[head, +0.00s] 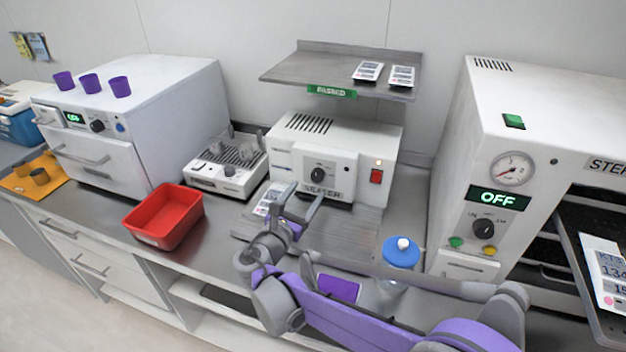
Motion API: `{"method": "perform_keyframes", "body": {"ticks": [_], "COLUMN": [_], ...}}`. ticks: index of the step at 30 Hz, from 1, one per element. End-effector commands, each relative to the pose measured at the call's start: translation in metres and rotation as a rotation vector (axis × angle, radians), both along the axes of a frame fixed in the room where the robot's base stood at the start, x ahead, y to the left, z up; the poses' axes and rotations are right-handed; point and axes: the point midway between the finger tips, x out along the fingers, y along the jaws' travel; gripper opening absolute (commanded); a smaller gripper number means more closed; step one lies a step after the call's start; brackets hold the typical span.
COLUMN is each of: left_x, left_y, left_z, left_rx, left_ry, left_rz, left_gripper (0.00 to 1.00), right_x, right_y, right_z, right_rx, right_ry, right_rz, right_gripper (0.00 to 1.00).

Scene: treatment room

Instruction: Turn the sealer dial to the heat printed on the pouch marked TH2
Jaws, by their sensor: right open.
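The white sealer (290,135) stands in the middle of the counter. Its dark round dial (318,176) is on the front panel above the SEALER label; the dial's setting is too small to read. My right gripper (305,193) is open and empty, its fingers up in front of the lower edge of the sealer panel, just below the dial. A white printed pouch (267,199) lies left of the gripper, partly hidden by it. Two more pouches lie on the shelf, a left one (368,71) and a right one (401,76). No TH2 mark is legible. My left gripper is out of view.
A PASSED shelf (310,68) overhangs the sealer. A red bin (165,215) and a small white device (228,172) are left. A blue-lidded jar (402,254) stands close behind my right arm. A steriliser (530,120) reading OFF is right, with a pouch (608,270) on its tray.

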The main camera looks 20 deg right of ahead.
Motion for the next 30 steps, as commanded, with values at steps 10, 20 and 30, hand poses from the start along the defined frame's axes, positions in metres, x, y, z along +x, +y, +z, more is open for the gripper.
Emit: {"method": "perform_keyframes", "body": {"ticks": [10,20,30], "left_x": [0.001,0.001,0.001], "left_y": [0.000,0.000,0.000], "left_z": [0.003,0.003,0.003], "left_rx": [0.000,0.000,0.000], "left_ry": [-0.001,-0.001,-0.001], "left_rz": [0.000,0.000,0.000], "left_gripper": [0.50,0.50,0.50], "right_x": [0.040,0.044,0.044], "right_y": [-0.032,-0.035,-0.035], "right_z": [0.000,0.000,0.000], "right_rx": [0.002,0.002,0.002], "right_ry": [0.000,-0.001,0.000], "right_rz": [-0.002,0.001,0.000], "right_gripper": [0.73,0.73,0.19]}}
